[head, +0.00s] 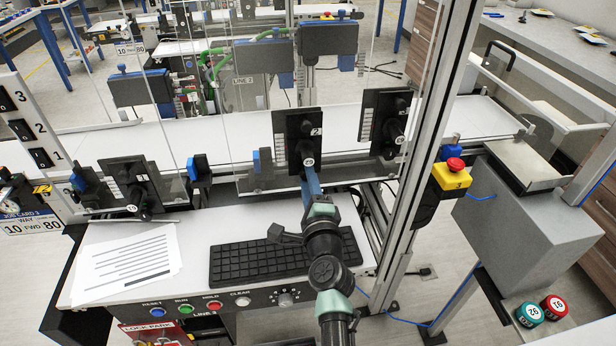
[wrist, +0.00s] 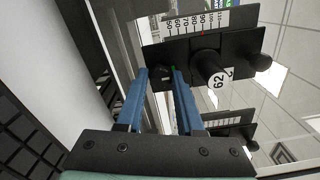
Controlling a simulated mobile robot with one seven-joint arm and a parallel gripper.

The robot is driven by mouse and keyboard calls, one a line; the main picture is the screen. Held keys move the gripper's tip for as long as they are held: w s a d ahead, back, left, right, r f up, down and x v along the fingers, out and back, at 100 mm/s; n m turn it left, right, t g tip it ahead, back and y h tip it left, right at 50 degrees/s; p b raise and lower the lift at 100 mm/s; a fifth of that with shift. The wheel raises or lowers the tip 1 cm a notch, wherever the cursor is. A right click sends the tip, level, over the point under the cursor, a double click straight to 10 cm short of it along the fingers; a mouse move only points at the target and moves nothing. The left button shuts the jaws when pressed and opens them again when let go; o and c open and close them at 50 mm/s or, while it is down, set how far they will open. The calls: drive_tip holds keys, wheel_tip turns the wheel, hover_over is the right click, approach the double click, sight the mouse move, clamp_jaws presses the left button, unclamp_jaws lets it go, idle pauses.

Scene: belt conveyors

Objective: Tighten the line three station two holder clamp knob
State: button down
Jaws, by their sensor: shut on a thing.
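The station two holder (head: 289,128) is a black upright plate marked 2 on the near rail of the line, with a scale on its left edge. It also shows in the wrist view (wrist: 180,52). A black round adjuster with a white number tag (head: 308,161) sticks out of its front; it shows in the wrist view too (wrist: 207,66). My gripper (head: 311,178) reaches up to the holder's lower part. In the wrist view its two blue fingers (wrist: 161,76) are around the small dark clamp knob (wrist: 163,71), beside the adjuster. In the head view the fingers hide this knob.
A similar holder (head: 384,118) stands right, and another (head: 130,183) left. A clear guard panel and metal post (head: 430,130) stand close on the right. A black keyboard (head: 240,263), papers (head: 125,262) and a LINE 3 button panel lie below my arm. A yellow-red stop button (head: 453,175) is right.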

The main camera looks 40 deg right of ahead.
idle(0.3)
drive_tip(key=c, duration=0.5)
unclamp_jaws()
drive_tip(key=shift+c, duration=0.2)
drive_tip(key=p+v, duration=0.3)
drive_tip(key=v, duration=1)
